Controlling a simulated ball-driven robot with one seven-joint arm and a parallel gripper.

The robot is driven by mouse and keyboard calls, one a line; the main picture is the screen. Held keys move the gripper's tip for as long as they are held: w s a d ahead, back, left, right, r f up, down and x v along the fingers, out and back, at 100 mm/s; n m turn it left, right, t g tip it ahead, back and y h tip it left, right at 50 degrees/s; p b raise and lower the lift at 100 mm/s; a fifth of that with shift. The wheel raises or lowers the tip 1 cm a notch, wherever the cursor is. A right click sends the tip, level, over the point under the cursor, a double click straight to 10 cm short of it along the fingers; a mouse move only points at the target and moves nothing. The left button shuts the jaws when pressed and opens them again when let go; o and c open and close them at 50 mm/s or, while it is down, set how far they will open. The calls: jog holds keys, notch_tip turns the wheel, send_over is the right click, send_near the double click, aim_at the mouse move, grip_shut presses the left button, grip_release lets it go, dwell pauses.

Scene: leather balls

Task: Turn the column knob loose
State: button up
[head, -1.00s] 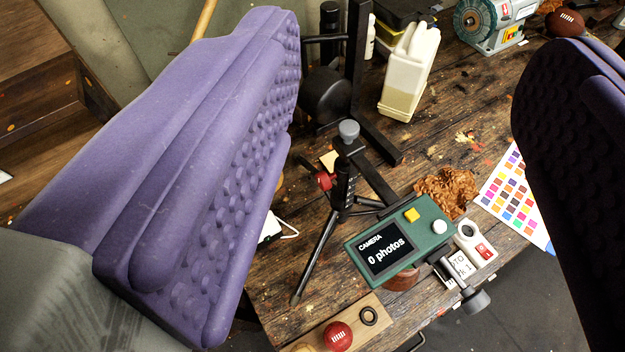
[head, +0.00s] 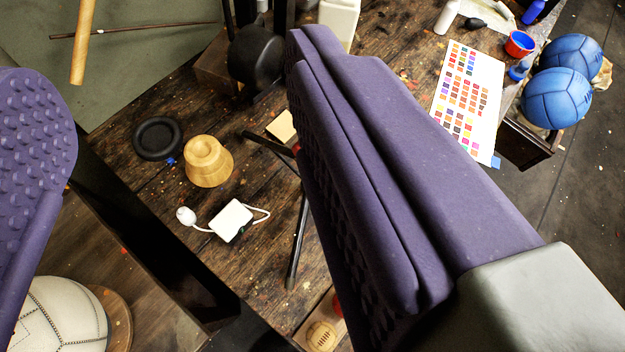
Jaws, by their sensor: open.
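A black tripod leg (head: 300,235) stands on the wooden workbench, and another leg (head: 268,143) shows at its upper end. The rest of the tripod, with its column and camera, is hidden behind the right purple finger of my gripper (head: 172,68). A tiny bit of red, perhaps the edge of the column knob (head: 296,148), peeks out beside that finger; I cannot be sure it is the knob. My gripper is open and empty. Its left finger is at the left edge, its right finger fills the middle right.
On the workbench (head: 130,185) lie a black ring (head: 158,138), a turned wooden piece (head: 208,162) and a white box with a cord (head: 232,218). A dark stand (head: 258,55) is behind. A colour chart (head: 468,100) and blue balls (head: 556,97) are at the right, a pale ball (head: 62,318) below left.

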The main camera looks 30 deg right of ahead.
jog(key=w+d+f+g+h+b, duration=0.15)
jog(key=w+f+h, duration=0.35)
jog(key=f, duration=0.8)
jog(key=w+d+f+m+g+h+b, duration=0.15)
jog(key=w+f+h, duration=0.3)
jog(key=f, duration=0.85)
jog(key=w+d+f+g+h+b, duration=0.1)
jog(key=w+d+f+h, duration=0.3)
jog(key=f, duration=0.9)
jog(key=w+d, duration=0.2)
jog(key=w+d+b, duration=0.1)
jog(key=w+d, duration=0.1)
jog(key=shift+w+d+r, duration=0.1)
jog(key=shift+w+d, duration=0.1)
jog(key=shift+w, duration=0.15)
jog(key=c, duration=1)
